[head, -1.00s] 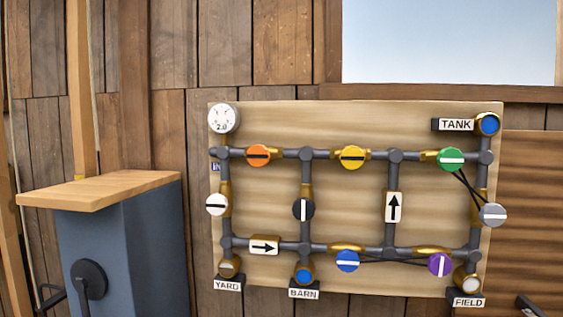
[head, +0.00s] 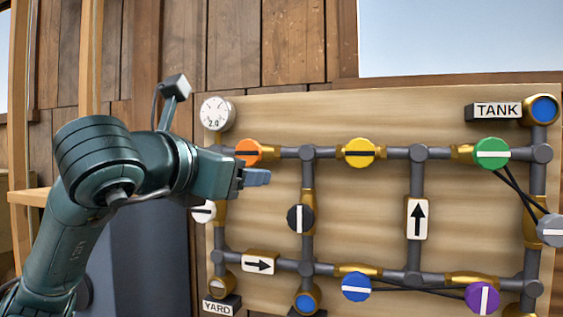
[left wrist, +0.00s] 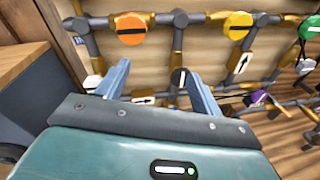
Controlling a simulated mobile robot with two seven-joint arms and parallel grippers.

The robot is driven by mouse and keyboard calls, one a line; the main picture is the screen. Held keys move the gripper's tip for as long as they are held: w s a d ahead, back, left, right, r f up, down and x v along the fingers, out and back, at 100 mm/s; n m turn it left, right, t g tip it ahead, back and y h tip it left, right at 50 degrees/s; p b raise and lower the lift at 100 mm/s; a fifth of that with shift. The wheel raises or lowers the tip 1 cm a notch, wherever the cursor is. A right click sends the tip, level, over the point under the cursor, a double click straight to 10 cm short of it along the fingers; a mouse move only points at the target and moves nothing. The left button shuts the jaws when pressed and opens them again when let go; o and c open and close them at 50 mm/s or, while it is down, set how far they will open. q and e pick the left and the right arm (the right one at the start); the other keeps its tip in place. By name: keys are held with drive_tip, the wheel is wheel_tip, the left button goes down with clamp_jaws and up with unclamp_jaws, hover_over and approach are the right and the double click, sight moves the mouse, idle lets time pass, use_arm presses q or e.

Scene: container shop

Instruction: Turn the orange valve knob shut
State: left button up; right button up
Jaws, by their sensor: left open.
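The orange valve knob (head: 248,151) is on the upper pipe at the left of the wooden board, with a dark bar lying along the pipe. My left gripper (head: 256,177) is in front of the board, just below and right of this knob, and hides part of its lower side. In the left wrist view the orange knob (left wrist: 131,29) shows whole, beyond and above the open fingers (left wrist: 158,85). The fingers are apart with nothing between them, and they do not touch the knob. My right gripper is not in view.
A yellow knob (head: 359,152) and a green knob (head: 491,153) share the upper pipe. A black knob (head: 300,218), a blue knob (head: 356,287) and a purple knob (head: 482,298) sit lower. A gauge (head: 216,113) is above the orange knob. A wooden-topped blue cabinet (left wrist: 22,95) stands left.

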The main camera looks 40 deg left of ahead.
sight(247, 152)
use_arm(q)
drive_tip(key=w+a+y, duration=0.1)
drive_tip(key=w+a, duration=0.1)
drive_tip(key=w, duration=0.1)
drive_tip(key=w+a+r+n+p, duration=0.1)
drive_tip(key=w+a, duration=0.1)
drive_tip(key=w, duration=0.2)
drive_tip(key=w+a+r+n+y, duration=0.1)
drive_tip(key=w+a, duration=0.1)
drive_tip(key=w, duration=0.1)
drive_tip(key=shift+w+a+r+y+p, duration=0.15)
drive_tip(key=shift+w+a+y+p, duration=0.15)
drive_tip(key=shift+w, duration=0.1)
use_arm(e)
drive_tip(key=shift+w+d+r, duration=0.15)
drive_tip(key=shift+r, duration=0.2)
use_arm(q)
drive_tip(key=shift+c, duration=0.6)
drive_tip(key=c, duration=0.9)
drive_tip(key=shift+o, duration=0.2)
